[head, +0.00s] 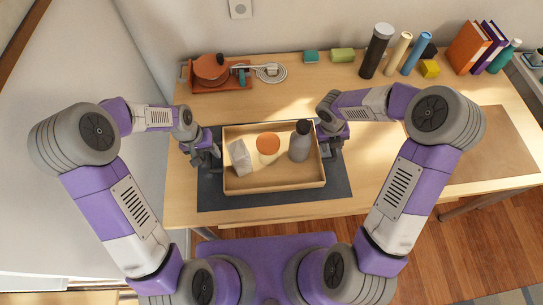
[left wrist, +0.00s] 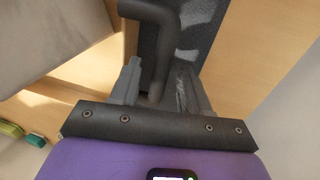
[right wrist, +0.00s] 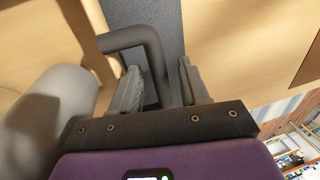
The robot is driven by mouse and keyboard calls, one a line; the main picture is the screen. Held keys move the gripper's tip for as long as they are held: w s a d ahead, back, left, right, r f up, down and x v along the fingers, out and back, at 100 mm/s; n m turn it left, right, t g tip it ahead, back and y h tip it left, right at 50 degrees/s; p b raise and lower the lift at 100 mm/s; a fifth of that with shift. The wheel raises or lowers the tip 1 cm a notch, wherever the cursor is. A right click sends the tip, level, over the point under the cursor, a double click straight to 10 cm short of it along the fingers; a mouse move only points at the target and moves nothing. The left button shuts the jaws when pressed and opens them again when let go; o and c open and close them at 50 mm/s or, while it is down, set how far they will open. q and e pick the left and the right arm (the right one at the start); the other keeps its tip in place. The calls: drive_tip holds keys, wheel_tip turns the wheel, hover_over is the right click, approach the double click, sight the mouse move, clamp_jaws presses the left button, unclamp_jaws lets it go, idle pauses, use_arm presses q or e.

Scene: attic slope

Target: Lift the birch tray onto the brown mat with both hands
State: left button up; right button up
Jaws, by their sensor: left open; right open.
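The birch tray (head: 275,189) sits on a dark grey mat (head: 335,188). It holds a grey block (head: 240,157), an orange round thing (head: 268,143) and a grey bottle (head: 299,144). My left gripper (head: 209,160) is open at the tray's left side; in the left wrist view, the dark tray handle (left wrist: 158,60) lies between its fingers. My right gripper (head: 328,146) is open at the right side, with the other dark handle (right wrist: 155,60) between its fingers. I cannot tell whether the fingers touch the handles. The brown mat (head: 492,148) lies bare at the table's right end.
A red stand with an orange pot (head: 211,69) is at the back left. A dark cylinder (head: 376,50), rolls, a yellow block (head: 430,69) and books (head: 470,48) line the back right. The wooden table (head: 385,165) is clear between the two mats.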

use_arm(q)
drive_tip(key=shift+d+f, duration=0.15)
drive_tip(key=shift+f, duration=0.55)
use_arm(e)
drive_tip(key=shift+d+f, duration=0.15)
drive_tip(key=shift+f, duration=0.5)
use_arm(q)
clamp_jaws()
use_arm(e)
clamp_jaws()
use_arm(q)
drive_tip(key=shift+w+r, duration=0.15)
drive_tip(key=shift+w, duration=0.05)
use_arm(e)
drive_tip(key=shift+w+r, duration=0.15)
drive_tip(key=shift+w, duration=0.05)
